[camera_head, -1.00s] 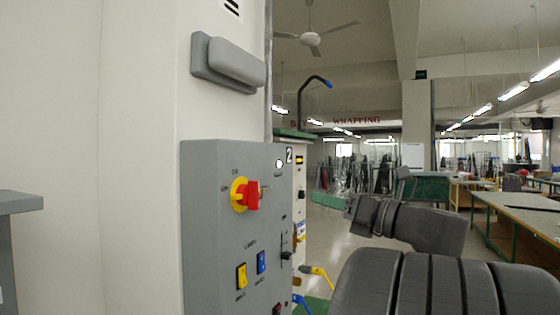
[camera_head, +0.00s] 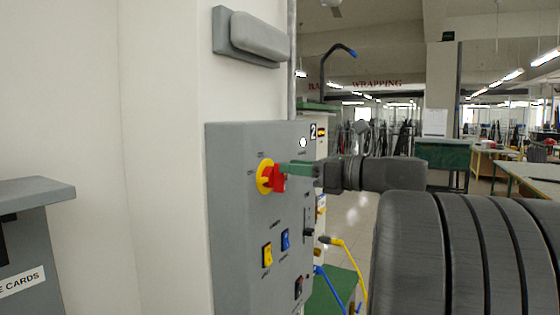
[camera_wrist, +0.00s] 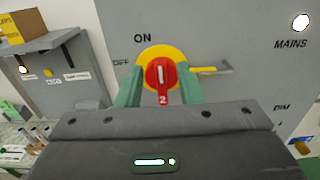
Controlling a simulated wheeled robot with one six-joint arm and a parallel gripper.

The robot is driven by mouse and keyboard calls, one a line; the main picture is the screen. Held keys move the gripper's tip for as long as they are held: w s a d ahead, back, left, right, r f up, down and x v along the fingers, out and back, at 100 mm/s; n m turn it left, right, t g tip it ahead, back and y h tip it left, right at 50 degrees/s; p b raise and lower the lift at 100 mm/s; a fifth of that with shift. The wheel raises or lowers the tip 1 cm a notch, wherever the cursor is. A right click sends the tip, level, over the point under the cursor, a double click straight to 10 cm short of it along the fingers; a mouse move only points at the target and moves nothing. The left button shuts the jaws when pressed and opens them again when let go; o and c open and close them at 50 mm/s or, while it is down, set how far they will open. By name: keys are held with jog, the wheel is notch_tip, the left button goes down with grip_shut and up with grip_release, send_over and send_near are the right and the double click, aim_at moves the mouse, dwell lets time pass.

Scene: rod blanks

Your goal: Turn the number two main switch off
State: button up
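The number two main switch is a red rotary knob (camera_head: 279,178) on a yellow plate, on the front of the grey panel (camera_head: 238,215). In the wrist view the red knob (camera_wrist: 161,76) has its white line upright, toward the ON label; OFF is at its left. My gripper (camera_head: 292,168) is at the knob. Its two green fingers stand on either side of the knob in the wrist view (camera_wrist: 161,88), with a narrow gap seeming to show at each side. The white lamp (camera_wrist: 300,21) near MAINS looks lit. Contact is hard to judge.
Below the knob are a yellow rocker switch (camera_head: 267,254), a blue one (camera_head: 285,239) and a slider (camera_head: 308,232). A yellow cable (camera_head: 345,250) hangs right of the panel. A grey card box (camera_head: 35,215) stands at left.

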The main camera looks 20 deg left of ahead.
aim_at(280, 176)
jog(key=shift+w+a+p, duration=0.15)
jog(key=shift+a+p, duration=0.25)
jog(key=shift+a, duration=1.75)
jog(key=shift+f, duration=0.1)
grip_shut()
